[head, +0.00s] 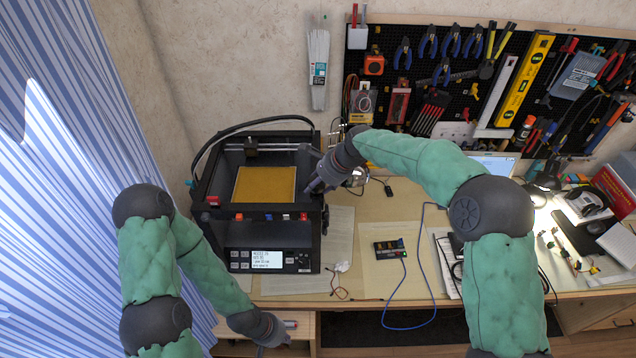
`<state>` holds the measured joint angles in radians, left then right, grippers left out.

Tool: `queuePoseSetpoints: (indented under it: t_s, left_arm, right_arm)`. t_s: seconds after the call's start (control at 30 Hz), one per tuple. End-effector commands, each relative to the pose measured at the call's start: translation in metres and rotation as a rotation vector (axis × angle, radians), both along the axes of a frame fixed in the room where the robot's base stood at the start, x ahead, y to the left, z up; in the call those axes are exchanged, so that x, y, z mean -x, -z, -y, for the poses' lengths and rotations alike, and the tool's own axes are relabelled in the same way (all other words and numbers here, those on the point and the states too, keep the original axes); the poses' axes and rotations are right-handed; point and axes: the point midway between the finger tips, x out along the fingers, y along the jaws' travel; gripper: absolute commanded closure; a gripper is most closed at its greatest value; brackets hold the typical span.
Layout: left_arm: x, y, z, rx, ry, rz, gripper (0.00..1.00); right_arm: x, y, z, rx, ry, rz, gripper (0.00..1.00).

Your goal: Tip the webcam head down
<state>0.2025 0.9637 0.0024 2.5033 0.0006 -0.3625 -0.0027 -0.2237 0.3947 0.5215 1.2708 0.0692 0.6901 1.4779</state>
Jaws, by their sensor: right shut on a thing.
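My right gripper (312,172) is at the upper right edge of the black 3D printer (216,222), with its fingers pointing left and down. It is shut on a small dark part there, which I take to be the webcam head. The gripper hides most of that part, so its tilt cannot be made out. My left gripper (268,343) is low in the view, below the printer and by the desk's front edge, away from the webcam. Its fingers are too small and dark to tell whether they are open or shut.
The printer has a yellow bed (265,184) and a lit display. A small circuit board (389,248) with a blue cable lies on the desk (345,285). A pegboard (440,60) of tools hangs behind. A striped curtain (60,150) is at left. The desk front centre is mostly clear.

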Motion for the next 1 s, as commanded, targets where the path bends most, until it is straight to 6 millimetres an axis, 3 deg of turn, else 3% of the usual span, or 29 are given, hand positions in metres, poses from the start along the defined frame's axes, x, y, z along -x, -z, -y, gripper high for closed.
queuePoseSetpoints:
  t_s: [0.27,0.57,1.0]
  left_arm:
    - [0.000,-0.012,0.000,0.000,0.000,0.000,1.00]
    - [0.000,-0.036,0.000,0.000,0.000,0.000,1.00]
    - [0.000,-0.014,0.000,0.000,0.000,0.000,1.00]
  right_arm:
    - [0.000,-0.003,-0.004,0.035,-0.004,0.002,0.81]
    - [0.000,-0.003,-0.011,0.194,-0.008,0.004,0.81]
    - [0.000,0.006,-0.021,0.472,-0.004,0.007,0.81]
